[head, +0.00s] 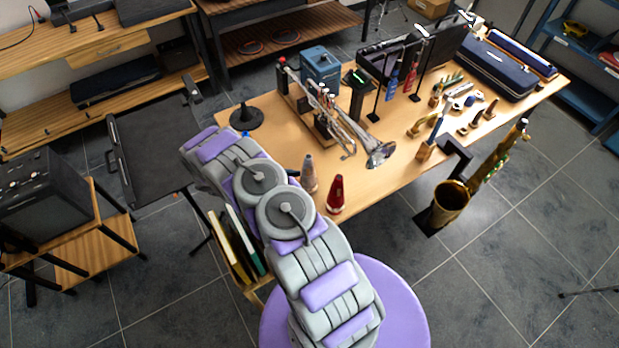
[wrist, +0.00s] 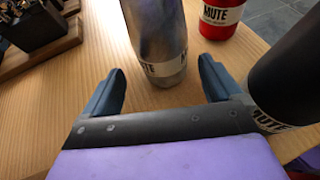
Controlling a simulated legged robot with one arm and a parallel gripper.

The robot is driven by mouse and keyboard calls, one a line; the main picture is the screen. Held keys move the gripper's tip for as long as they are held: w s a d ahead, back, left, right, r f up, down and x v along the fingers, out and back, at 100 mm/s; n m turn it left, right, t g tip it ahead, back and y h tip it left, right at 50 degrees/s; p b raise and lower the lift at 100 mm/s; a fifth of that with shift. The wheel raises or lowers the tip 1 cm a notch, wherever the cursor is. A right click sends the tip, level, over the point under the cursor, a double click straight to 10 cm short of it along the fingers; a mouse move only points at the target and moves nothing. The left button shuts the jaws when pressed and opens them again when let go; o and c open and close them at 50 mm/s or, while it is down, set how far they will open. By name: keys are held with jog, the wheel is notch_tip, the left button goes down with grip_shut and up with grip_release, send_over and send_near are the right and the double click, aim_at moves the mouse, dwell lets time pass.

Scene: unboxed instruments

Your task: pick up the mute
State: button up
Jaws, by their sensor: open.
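In the wrist view a silver mute (wrist: 156,35) with a "MUTE" label stands upright on the wooden table. My gripper (wrist: 162,72) is open, with one dark finger on each side of the mute's lower part; I see no clear contact. A red mute (wrist: 222,18) stands behind it to the right, and a black mute (wrist: 288,82) stands close by on the right. In the head view a pale cone-shaped mute (head: 309,174) and the red mute (head: 336,195) stand near the table's front edge. My gripper is hidden behind my arm there.
Trumpets (head: 335,118) lie on a stand behind the mutes. A saxophone (head: 452,200) stands off the table's right front edge. A black round-based stand (head: 246,117) is at the left. Bare wood lies right of the red mute.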

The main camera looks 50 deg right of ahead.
aim_at(309, 170)
jog(key=x, duration=0.4)
jog(key=shift+s+a+b, duration=0.2)
jog(key=shift+s+b, duration=0.1)
jog(key=shift+b, duration=0.05)
jog(key=shift+s+d+f, duration=0.2)
jog(key=shift+d+f, duration=0.05)
jog(key=shift+d, duration=0.4)
jog(key=shift+a, duration=0.1)
jog(key=c, duration=1.1)
jog(key=shift+r, duration=0.15)
notch_tip(309, 170, up, 10)
jog(key=shift+f+p, duration=0.1)
jog(key=shift+p, duration=0.6)
